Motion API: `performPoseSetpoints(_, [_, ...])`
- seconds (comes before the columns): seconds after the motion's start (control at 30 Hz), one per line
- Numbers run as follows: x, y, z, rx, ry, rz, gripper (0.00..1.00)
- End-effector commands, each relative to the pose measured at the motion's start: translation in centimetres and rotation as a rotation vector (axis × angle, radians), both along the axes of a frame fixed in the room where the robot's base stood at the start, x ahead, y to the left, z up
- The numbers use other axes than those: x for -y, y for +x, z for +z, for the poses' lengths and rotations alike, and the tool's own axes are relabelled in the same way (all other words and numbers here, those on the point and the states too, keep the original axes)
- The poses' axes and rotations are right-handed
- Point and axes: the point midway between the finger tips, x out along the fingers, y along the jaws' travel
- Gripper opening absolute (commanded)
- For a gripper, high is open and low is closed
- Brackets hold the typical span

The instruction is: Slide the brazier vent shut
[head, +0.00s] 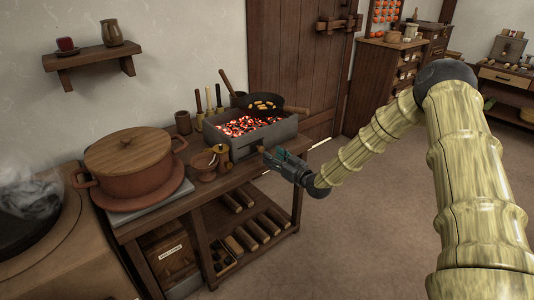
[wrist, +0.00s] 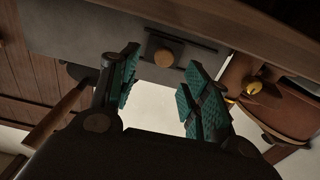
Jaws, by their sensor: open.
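The grey brazier (head: 243,145) stands on the wooden bench, full of glowing coals. In the wrist view, its grey wall (wrist: 75,35) carries a dark slot and a vent slide with a round wooden knob (wrist: 163,56). The knob sits in front of my fingers, roughly between their tips, with a gap to them. My gripper (head: 270,155) is at the brazier's front side in the head view. In the wrist view its teal-padded fingers (wrist: 163,70) are spread and hold nothing. How far the vent is open cannot be told.
A pan (head: 263,103) with food rests over the brazier's far end. A small copper pot (head: 205,166) stands close to the brazier's left. A large lidded pot (head: 130,172) is farther left. The floor (head: 350,230) right of the bench is clear.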

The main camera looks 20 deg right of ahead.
Motion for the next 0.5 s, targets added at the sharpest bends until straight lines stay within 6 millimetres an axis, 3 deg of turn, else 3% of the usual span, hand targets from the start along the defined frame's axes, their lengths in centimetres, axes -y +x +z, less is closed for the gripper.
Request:
performPoseSetpoints(0.2, [1.2,-3.4,0.0,-0.001,0.003,-0.001,0.47])
performPoseSetpoints(0.5, [2.0,-5.3,0.0,0.001,0.000,-0.001,0.47])
